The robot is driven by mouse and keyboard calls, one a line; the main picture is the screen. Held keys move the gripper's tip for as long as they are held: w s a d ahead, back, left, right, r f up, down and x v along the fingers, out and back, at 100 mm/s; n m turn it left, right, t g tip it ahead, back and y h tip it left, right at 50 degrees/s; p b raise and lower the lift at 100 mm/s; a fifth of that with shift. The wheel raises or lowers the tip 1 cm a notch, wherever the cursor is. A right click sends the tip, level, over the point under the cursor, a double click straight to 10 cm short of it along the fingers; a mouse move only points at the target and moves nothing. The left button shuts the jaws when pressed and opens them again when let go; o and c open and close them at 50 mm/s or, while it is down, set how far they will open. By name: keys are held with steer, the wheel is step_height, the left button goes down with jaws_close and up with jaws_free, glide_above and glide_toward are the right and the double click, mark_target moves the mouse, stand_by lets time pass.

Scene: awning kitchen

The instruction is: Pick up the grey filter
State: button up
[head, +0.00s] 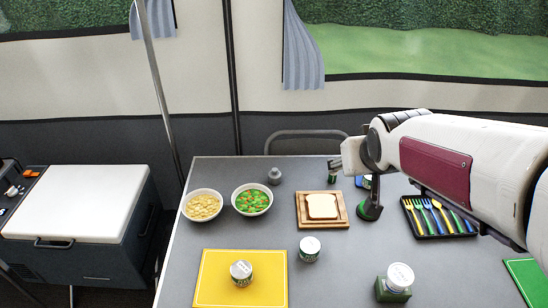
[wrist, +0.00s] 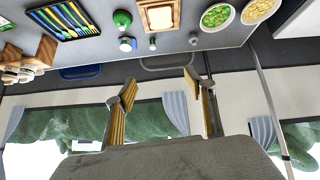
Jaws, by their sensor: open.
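A small grey knob-topped object (head: 274,175), which looks like the grey filter, stands on the table behind the green-filled bowl. It also shows as a small grey shape near the table edge in the wrist view (wrist: 193,39). My gripper (head: 338,163) is above the far side of the table, to the right of the grey object and apart from it. In the wrist view my gripper's fingers (wrist: 158,90) are spread wide with nothing between them.
Two bowls, one with pale food (head: 202,205) and one with green food (head: 252,199), stand near the grey object. A bread board (head: 323,223), a cutlery tray (head: 439,233), a yellow mat (head: 212,290) and several jars occupy the table. A chair (head: 307,133) stands behind.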

steer(key=w+a+f+n+t+y, duration=0.1)
steer(key=w+a+f, duration=0.1)
steer(key=w+f, duration=0.45)
steer(key=w+a+f+t, duration=0.1)
steer(key=w+a+f, duration=0.15)
steer(key=w, duration=0.65)
steer(key=w+a+f+n+t+y, duration=0.1)
steer(key=w+f, duration=0.4)
steer(key=w, duration=0.3)
steer(key=w+a+f+y, duration=0.1)
steer(key=w+a+f, duration=0.2)
steer(key=w+f, duration=0.35)
steer(key=n+t+y, duration=0.1)
steer(key=n+y, duration=0.1)
glide_toward(276, 175)
steer(key=w, duration=0.2)
steer(key=shift+w+f, duration=0.15)
steer(key=shift+w, duration=0.25)
steer(key=shift+a+f+y, duration=0.3)
steer(key=shift+f+y, duration=0.1)
steer(key=shift+f, duration=0.3)
steer(key=shift+w, duration=0.1)
steer(key=shift+x, duration=1.15)
steer(key=shift+t, duration=0.3)
